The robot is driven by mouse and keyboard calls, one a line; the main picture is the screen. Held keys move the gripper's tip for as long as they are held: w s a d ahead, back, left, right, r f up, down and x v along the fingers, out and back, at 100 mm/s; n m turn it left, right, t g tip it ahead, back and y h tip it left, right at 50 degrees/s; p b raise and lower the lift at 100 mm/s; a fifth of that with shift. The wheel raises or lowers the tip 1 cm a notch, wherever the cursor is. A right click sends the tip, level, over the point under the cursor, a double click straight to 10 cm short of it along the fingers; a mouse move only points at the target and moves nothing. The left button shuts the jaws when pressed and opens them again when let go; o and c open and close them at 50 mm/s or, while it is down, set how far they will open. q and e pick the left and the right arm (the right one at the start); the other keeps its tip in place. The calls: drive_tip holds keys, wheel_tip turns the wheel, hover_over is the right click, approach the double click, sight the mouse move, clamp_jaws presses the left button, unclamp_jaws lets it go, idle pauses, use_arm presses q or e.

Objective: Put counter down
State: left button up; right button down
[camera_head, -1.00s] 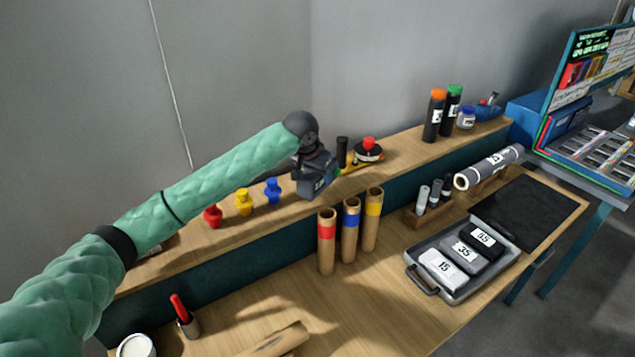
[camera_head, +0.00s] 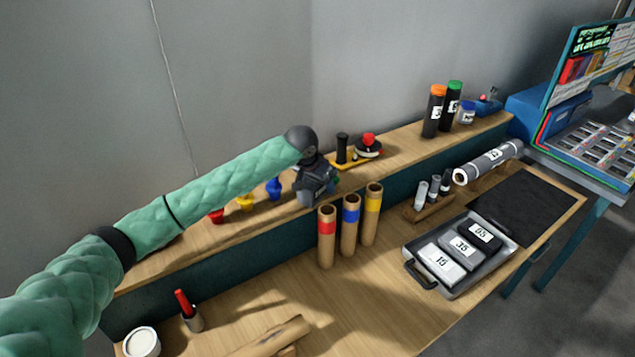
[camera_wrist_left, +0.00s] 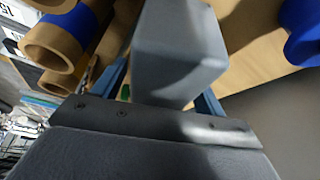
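My left gripper (camera_head: 322,186) comes in from the left over the wooden shelf, between the blue bobbin-like piece and the yellow stand. It is shut on a dark grey, boxy counter (camera_head: 308,196), low at the shelf's front edge. I cannot tell whether the counter touches the shelf. In the left wrist view the counter is a grey block (camera_wrist_left: 178,50) between the blue fingers of the gripper (camera_wrist_left: 160,95), and its far side is hidden. My right gripper is not in view.
Blue piece (camera_head: 273,187) stands left of the gripper, and a yellow stand (camera_head: 345,163) with a red-knobbed item (camera_head: 368,143) right. Cardboard tubes (camera_head: 350,230) stand just below, in front of the shelf (camera_head: 400,137). A tray (camera_head: 455,285) of labelled blocks sits on the bench.

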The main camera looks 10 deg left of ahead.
use_arm(q)
drive_tip(key=shift+r, duration=0.1)
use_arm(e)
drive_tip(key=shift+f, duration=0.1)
use_arm(q)
drive_tip(key=shift+s+r+b, duration=0.15)
drive_tip(key=shift+r+b, duration=0.1)
drive_tip(key=shift+b, duration=0.05)
drive_tip(key=b+v, duration=0.1)
drive_tip(key=v, duration=0.3)
drive_tip(key=shift+a+r+b, duration=0.1)
drive_tip(key=shift+r+b, duration=0.05)
drive_tip(key=shift+b, duration=0.2)
drive_tip(key=b+v, duration=0.1)
drive_tip(key=v, duration=0.4)
drive_tip(key=shift+s+r+b, duration=0.15)
drive_tip(key=shift+r+b, duration=0.15)
drive_tip(key=shift+s+r, duration=0.2)
drive_tip(key=shift+r, duration=0.45)
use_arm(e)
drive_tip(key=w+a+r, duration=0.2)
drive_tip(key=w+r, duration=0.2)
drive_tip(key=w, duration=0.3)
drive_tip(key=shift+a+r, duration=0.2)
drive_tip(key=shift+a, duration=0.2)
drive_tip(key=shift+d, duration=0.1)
